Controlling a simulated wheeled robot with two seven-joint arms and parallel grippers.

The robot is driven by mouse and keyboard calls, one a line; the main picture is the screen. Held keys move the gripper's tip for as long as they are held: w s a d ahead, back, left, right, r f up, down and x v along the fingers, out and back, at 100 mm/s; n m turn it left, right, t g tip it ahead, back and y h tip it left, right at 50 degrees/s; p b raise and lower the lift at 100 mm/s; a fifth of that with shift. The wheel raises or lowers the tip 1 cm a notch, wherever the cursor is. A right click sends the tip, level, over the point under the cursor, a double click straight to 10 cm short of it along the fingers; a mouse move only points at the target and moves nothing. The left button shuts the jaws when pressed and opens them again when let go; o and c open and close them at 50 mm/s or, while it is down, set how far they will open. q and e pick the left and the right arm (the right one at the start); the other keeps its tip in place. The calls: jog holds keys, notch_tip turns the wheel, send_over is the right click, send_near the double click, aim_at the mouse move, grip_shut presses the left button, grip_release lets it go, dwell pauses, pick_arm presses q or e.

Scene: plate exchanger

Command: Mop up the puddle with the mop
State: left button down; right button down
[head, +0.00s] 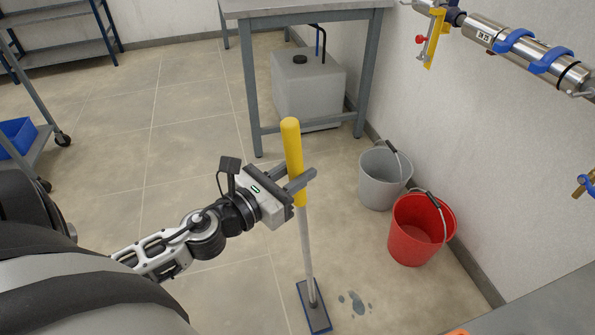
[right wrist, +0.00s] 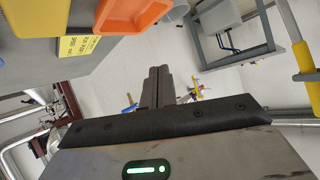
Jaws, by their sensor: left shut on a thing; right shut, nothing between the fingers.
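The mop has a yellow grip (head: 291,150), a pale shaft (head: 307,245) and a flat blue-edged head (head: 313,308). It stands nearly upright with its head on the floor. My left gripper (head: 302,180) is shut around the lower part of the yellow grip. The puddle (head: 354,302) is a few small dark wet patches on the tiles, just right of the mop head. The mop head is beside these patches; whether it covers any of the puddle is hidden. My right gripper (right wrist: 158,88) shows in the right wrist view, its fingers together and empty.
A red bucket (head: 420,232) and a grey bucket (head: 381,180) stand by the right wall. A metal table (head: 300,10) with a grey canister (head: 306,88) beneath is behind. A grey worktop (head: 555,305) fills the lower right. The floor left of the mop is clear.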

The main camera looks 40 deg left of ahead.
aim_at(288, 164)
pick_arm(q)
jog(key=shift+r+p, duration=0.5)
jog(key=shift+r, duration=0.45)
jog(key=shift+w+r+p, duration=0.1)
jog(key=shift+r+p, duration=0.65)
pick_arm(e)
jog(key=shift+w+d+r, duration=0.1)
jog(key=shift+w+r, duration=0.05)
jog(key=shift+r, duration=0.4)
jog(key=shift+f, duration=0.15)
